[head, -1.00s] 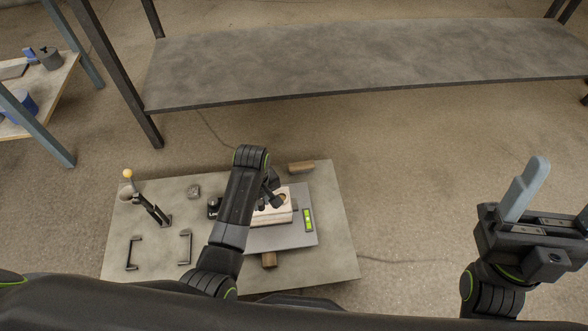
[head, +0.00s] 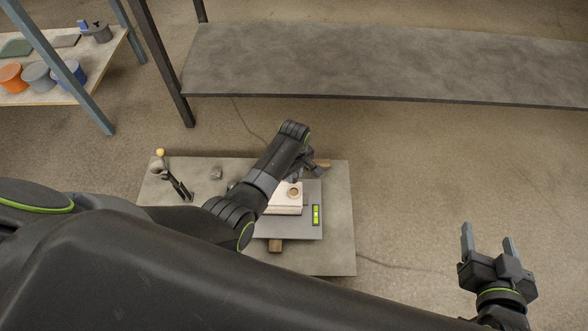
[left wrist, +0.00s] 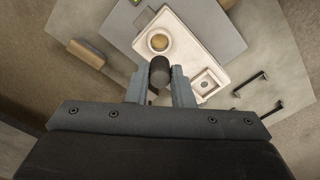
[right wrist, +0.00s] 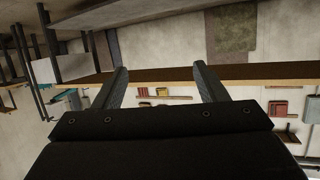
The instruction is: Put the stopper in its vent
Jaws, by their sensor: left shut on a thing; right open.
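My left gripper (left wrist: 159,85) is shut on a dark cylindrical stopper (left wrist: 159,70). A pale block (left wrist: 183,55) has a round brownish opening (left wrist: 159,42) and a square recess with a small hole (left wrist: 206,83). Which of them is the vent I cannot tell. The stopper appears beside the round opening in the left wrist view; its height above the block is unclear. In the head view the left gripper (head: 306,168) is at the far side of the block (head: 286,205), and the stopper is not clear there. My right gripper (head: 487,246) is open and empty, well right of the table.
The block sits on a grey plate (head: 309,225) with a green level (head: 316,215), on a low table (head: 340,250). Wooden pieces (head: 275,245) lie by the plate. Black brackets (left wrist: 262,108) show in the left wrist view.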

